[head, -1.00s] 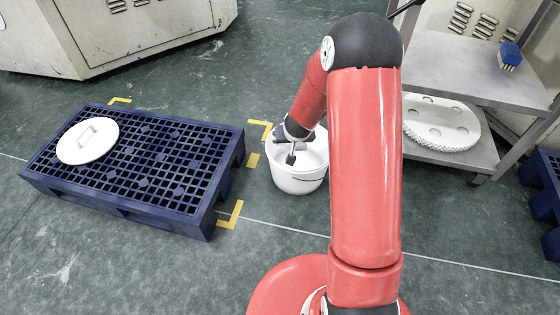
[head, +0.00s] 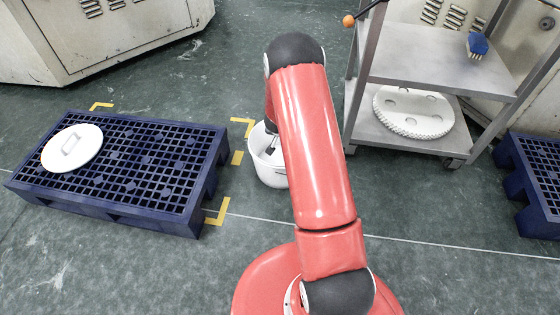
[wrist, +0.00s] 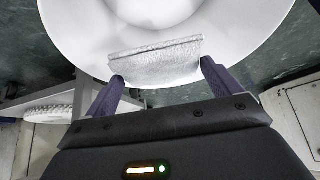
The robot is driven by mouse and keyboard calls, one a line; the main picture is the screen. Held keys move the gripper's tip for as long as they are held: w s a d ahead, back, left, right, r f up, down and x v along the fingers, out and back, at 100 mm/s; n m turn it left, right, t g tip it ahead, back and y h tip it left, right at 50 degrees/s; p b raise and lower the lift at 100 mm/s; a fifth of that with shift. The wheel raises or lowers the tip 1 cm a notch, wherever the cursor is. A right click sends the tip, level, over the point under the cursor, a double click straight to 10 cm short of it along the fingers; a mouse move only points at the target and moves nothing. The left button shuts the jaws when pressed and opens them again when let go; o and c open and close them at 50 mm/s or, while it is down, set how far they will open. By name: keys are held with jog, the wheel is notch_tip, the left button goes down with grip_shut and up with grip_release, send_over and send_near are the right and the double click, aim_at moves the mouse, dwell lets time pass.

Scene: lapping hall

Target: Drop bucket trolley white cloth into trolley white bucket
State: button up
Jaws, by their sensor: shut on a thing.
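The white bucket (head: 270,172) stands on the floor right of the blue pallet, partly hidden behind my arm in the head view. In the wrist view its round white wall (wrist: 75,20) fills the top. My gripper (wrist: 162,72) is shut on the white cloth (wrist: 155,62), a pale textured piece spanning the two dark fingers. The cloth shows against the bucket's near side; I cannot tell how far below the rim it hangs. In the head view only a dark bit of my gripper shows at the bucket's mouth, and the cloth is hidden.
A blue pallet (head: 120,205) with a white lid (head: 72,148) lies left. A steel trolley (head: 425,72) at the right carries a blue brush (head: 477,45) and a white toothed disc (head: 412,111). Another blue pallet (head: 540,180) is far right. Floor between is clear.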

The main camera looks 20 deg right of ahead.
jog(key=shift+f+b, duration=0.3)
jog(key=shift+f, duration=0.3)
jog(key=o, duration=0.8)
jog(key=shift+c, duration=0.2)
jog(key=p+v, duration=0.2)
jog(key=v, duration=0.6)
